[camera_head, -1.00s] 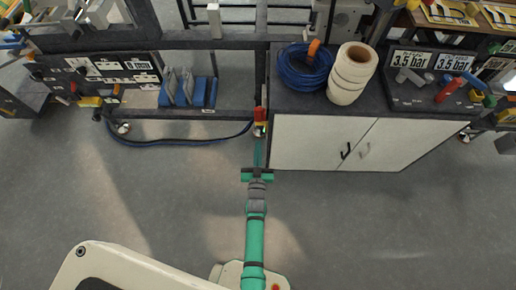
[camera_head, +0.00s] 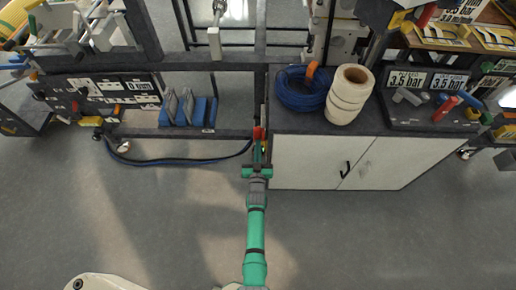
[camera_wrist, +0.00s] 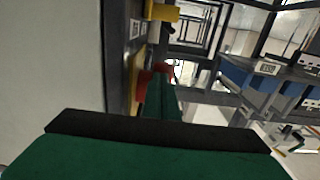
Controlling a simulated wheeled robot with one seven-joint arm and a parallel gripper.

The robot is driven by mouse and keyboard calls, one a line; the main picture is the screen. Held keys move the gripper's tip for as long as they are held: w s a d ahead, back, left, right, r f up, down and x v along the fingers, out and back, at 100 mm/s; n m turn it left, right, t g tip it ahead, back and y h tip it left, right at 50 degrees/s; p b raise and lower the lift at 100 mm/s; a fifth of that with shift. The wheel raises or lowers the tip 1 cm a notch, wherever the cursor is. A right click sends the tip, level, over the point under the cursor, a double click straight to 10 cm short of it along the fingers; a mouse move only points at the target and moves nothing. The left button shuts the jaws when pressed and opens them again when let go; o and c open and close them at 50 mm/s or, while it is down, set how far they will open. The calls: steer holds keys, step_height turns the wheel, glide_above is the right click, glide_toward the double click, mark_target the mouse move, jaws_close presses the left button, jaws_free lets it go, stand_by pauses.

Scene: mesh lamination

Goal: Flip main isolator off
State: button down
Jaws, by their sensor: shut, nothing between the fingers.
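A small red part (camera_head: 258,133), which I take to be the main isolator, is at the left end of the white cabinet, by the bench frame. In the wrist view a red part (camera_wrist: 144,77) shows beside a yellow plate (camera_wrist: 133,72), partly behind the green fingers. My gripper (camera_head: 258,152) is shut and empty, at the end of my green arm. Its tips are very close to the red part; I cannot tell whether they touch. The fingers (camera_wrist: 160,98) hide some of it in the wrist view, so its handle position is unclear.
The white cabinet (camera_head: 305,163) stands just right of my gripper, with a blue hose coil (camera_head: 300,92) and cream rolls (camera_head: 348,95) on top. A dark hose (camera_head: 180,161) hangs at the left. Blue holders (camera_head: 188,110) sit on the left shelf. The floor in front is clear.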

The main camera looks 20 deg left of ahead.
steer(key=shift+w+f, duration=0.3)
steer(key=shift+f, duration=0.2)
stand_by(0.6)
steer(key=shift+w+a+f, duration=0.25)
steer(key=shift+w+f, duration=0.2)
steer(key=shift+w, duration=0.35)
steer(key=shift+w+a+f, duration=0.25)
steer(key=shift+w+f, duration=0.15)
steer(key=shift+w, duration=0.35)
steer(key=shift+a, duration=0.1)
steer(key=s+d+f, duration=0.2)
steer(key=s+f, duration=0.7)
steer(key=f, duration=0.1)
steer(key=shift+d+f, duration=0.15)
steer(key=shift+d, duration=0.15)
